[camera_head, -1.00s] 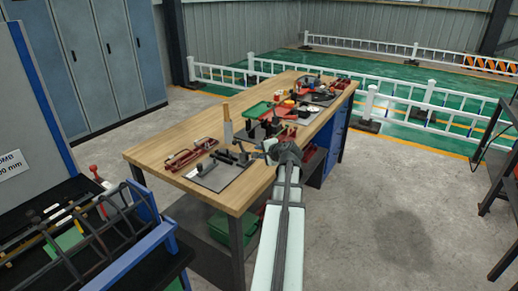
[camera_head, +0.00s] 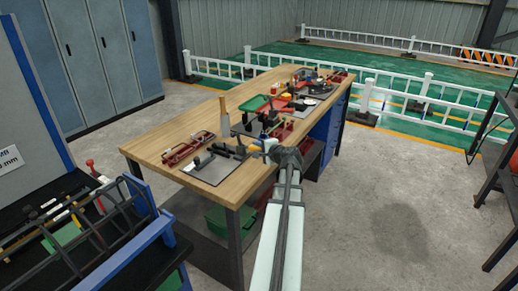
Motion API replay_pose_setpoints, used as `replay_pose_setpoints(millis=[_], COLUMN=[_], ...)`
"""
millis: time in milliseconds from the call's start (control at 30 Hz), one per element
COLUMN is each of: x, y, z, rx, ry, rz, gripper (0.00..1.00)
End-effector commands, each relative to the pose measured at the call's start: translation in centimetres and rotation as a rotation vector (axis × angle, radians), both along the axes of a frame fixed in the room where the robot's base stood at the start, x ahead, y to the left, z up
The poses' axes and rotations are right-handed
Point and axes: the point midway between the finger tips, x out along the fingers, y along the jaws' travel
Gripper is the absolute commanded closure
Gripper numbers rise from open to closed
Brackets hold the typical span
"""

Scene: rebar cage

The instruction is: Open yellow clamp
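My gripper (camera_head: 270,147) is at the near right edge of the wooden workbench (camera_head: 180,128), at the end of my pale arm. It is small and partly hidden by its own wrist, so I cannot tell whether it is open or shut. A small yellow-orange piece (camera_head: 255,142) shows just left of the gripper, among dark clamp-like tools (camera_head: 228,151) on a grey plate (camera_head: 212,172). It may be part of the yellow clamp, but it is too small to be sure. I cannot tell whether the gripper touches it.
Red clamp-like tools (camera_head: 188,149) and an upright tan-handled tool (camera_head: 224,118) are on the bench. A green tray (camera_head: 256,103) and several tools crowd its far part. The bench's left side is bare. A dark rack (camera_head: 90,235) stands at lower left.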

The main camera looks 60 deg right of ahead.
Motion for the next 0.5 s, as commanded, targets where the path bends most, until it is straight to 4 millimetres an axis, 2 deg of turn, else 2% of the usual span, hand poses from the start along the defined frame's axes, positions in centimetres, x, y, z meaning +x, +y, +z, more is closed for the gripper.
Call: replay_pose_setpoints(millis=[33, 200, 500], x=[0.04, 0.03, -0.19], y=[-0.1, -0.05, 0.09], z=[-0.12, -0.09, 0.0], rx=[0.0, 0.0, 0.001], ry=[0.003, 0.002, 0.002], rz=[0.001, 0.0, 0.0], gripper=[0.68, 0.52, 0.52])
